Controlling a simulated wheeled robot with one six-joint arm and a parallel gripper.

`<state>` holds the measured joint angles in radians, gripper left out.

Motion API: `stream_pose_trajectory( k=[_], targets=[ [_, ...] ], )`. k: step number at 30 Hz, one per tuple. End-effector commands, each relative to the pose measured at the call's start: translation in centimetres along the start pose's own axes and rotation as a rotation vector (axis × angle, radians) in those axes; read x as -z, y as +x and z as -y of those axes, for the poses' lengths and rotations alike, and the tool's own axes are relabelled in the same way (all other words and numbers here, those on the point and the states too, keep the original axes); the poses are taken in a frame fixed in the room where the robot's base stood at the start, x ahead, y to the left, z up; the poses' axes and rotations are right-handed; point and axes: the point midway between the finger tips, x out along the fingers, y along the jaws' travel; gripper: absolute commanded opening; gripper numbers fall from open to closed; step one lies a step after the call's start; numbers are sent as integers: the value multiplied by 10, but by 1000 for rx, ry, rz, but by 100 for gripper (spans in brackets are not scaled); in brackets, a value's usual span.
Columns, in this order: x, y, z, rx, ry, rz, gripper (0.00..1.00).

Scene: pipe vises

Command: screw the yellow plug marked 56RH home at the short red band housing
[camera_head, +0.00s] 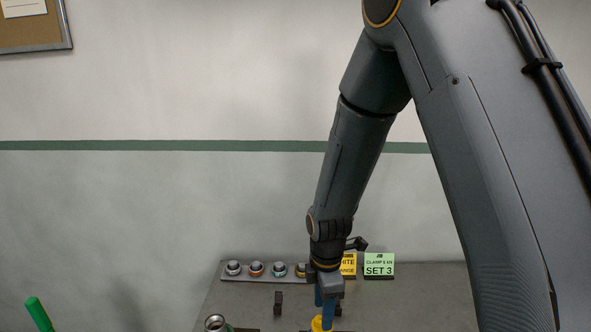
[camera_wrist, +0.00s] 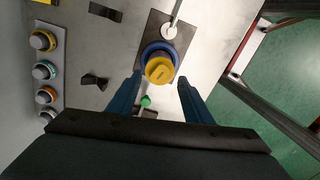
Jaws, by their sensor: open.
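A yellow plug (camera_wrist: 160,70) lies between my fingers in the wrist view, with a slot-like mark on its face. A blue ring (camera_wrist: 158,47) shows around or behind it; I cannot tell whether the plug is seated in it. A yellow part also shows at the bottom edge of the head view (camera_head: 321,323), below my fingers. My gripper (camera_wrist: 160,82) is open, a blue finger on each side of the plug with gaps. In the head view my gripper (camera_head: 328,300) points down over the bench. No 56RH marking is readable, and I cannot make out a short red band housing.
A strip (camera_head: 262,280) with several knobs or caps in different colours stands at the back of the bench. Yellow and green signs (camera_head: 379,266) are beside it. A metal pipe end (camera_head: 214,323) and a green cylinder (camera_head: 38,314) are at left. Dark blocks (camera_wrist: 95,81) lie nearby.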

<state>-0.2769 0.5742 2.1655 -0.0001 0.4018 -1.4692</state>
Motion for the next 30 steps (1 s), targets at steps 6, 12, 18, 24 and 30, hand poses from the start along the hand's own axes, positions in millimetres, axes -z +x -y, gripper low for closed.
stream_pose_trajectory(
  k=[6,12,18,24,30],
  targets=[
    [0,0,0,0,-244,0,46],
    [0,0,0,0,-494,0,46],
    [0,0,0,0,-614,0,46],
    [0,0,0,0,-616,0,46],
    [0,5,0,1,-614,0,46]
  ],
)
